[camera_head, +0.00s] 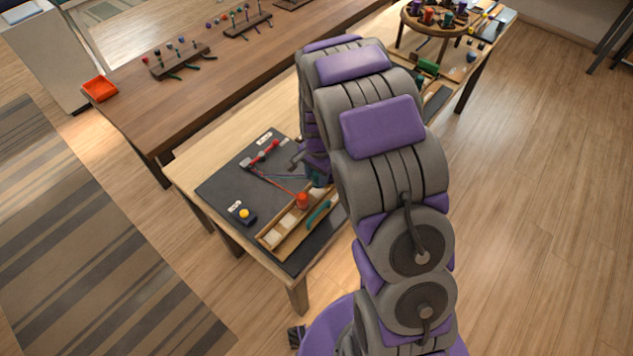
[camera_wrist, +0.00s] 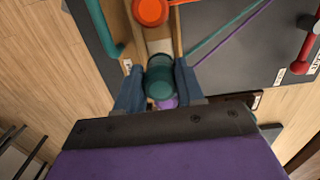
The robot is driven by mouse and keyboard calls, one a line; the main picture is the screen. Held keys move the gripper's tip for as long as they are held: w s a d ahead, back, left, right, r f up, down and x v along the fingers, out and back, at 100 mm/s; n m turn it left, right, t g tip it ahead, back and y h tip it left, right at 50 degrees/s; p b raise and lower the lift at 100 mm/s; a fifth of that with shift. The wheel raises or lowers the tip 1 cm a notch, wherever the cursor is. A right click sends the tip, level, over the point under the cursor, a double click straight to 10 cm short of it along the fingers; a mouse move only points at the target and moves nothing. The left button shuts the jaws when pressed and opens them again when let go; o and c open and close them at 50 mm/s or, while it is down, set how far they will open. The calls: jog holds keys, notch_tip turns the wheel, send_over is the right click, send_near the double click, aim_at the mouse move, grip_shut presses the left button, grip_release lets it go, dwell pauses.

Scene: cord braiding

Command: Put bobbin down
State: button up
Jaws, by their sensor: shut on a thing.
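My gripper (camera_wrist: 158,78) is shut on a teal bobbin (camera_wrist: 159,76) in the wrist view, with a blue-grey finger on each side of it. The bobbin is over the narrow wooden tray (camera_head: 271,239); whether it touches the tray cannot be told. An orange-red bobbin (camera_head: 302,200) stands in the tray just beyond it, and also shows in the wrist view (camera_wrist: 151,11). A small purple thing (camera_wrist: 168,102) is mostly hidden behind the teal bobbin. In the head view my arm hides most of the gripper.
A dark mat (camera_head: 222,188) covers this end of the table. A red clamp-like piece (camera_head: 263,154) and a yellow button (camera_head: 244,213) sit on it. A teal handle (camera_head: 318,214) lies along the tray. Teal and purple cords (camera_wrist: 228,36) stretch over the mat in the wrist view.

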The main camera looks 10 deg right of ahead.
aim_at(316, 182)
jog(key=shift+w+f+b, duration=0.1)
jog(key=shift+f+b, duration=0.45)
jog(key=shift+f, duration=1.15)
jog(key=shift+f, duration=0.2)
jog(key=o, duration=1.1)
jog(key=shift+o, duration=0.2)
jog(key=shift+r, duration=0.1)
